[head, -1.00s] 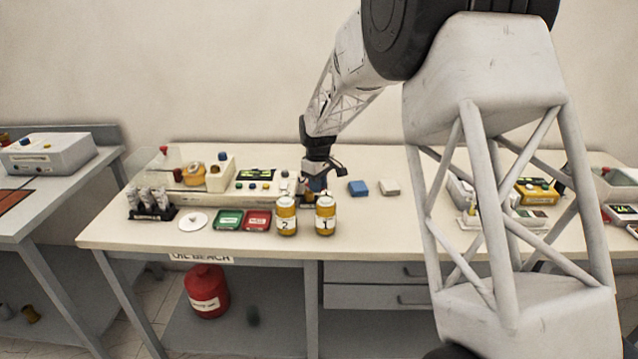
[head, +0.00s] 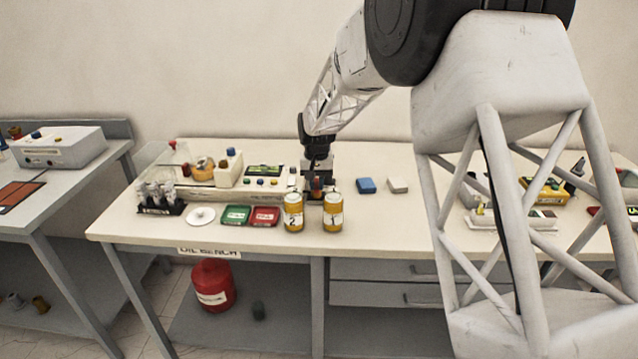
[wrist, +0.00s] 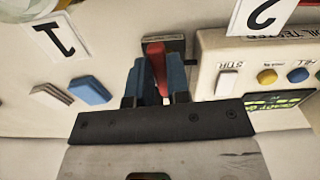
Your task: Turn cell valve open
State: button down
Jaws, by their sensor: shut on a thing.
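The valve's red lever handle (wrist: 155,56) stands on a small dark base with a label, beside the tester box, in the wrist view. My gripper (wrist: 156,78) has its blue fingers on either side of the red handle and is shut on it. In the head view my gripper (head: 316,188) points down at the right end of the tester, behind the two amber jars. The handle is mostly hidden there by the gripper, so its exact angle is hard to tell.
Amber jars labelled 2 (head: 293,213) and 1 (head: 333,213) stand just in front of my gripper. The oil tester (head: 262,182) is close at its left. A blue block (head: 366,185) and a white block (head: 397,186) lie at its right. Bench surface is clear around the blocks.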

aim_at(316, 186)
jog(key=shift+a+m, duration=0.15)
jog(key=shift+m, duration=0.35)
jog(key=c, duration=1.1)
grip_release()
jog(key=shift+r, duration=0.15)
jog(key=shift+r, duration=3.75)
